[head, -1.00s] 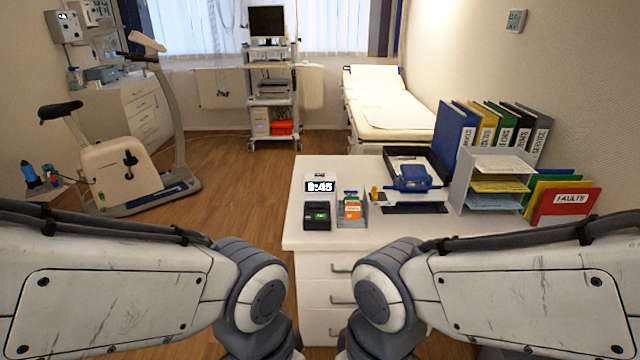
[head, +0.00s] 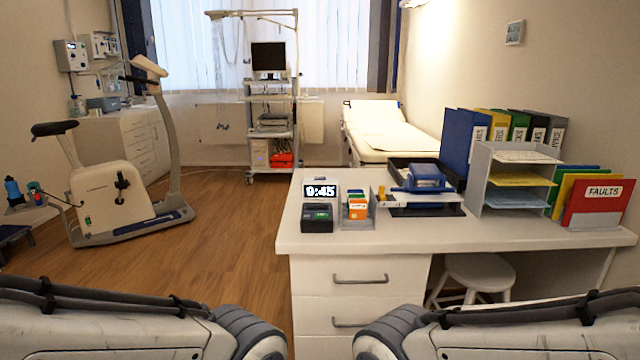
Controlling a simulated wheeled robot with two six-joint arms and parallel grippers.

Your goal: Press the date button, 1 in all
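A small dark device with a lit display reading 9:45 (head: 320,191) stands on the white desk (head: 300,240), near its left end. In front of it, or as its lower part, is a black box (head: 316,219) with a small green patch on top. Which part is the date button I cannot tell at this size. Both my arms enter at the bottom of the head view, short of the desk. Their grippers are below the picture and out of view.
Right of the device stand a card holder (head: 357,209), a blue stamp or punch (head: 428,177), a grey paper rack (head: 480,195) and several binders (head: 458,142). A white stool (head: 478,270) is under the desk. An exercise bike (head: 110,195) stands left on open wooden floor.

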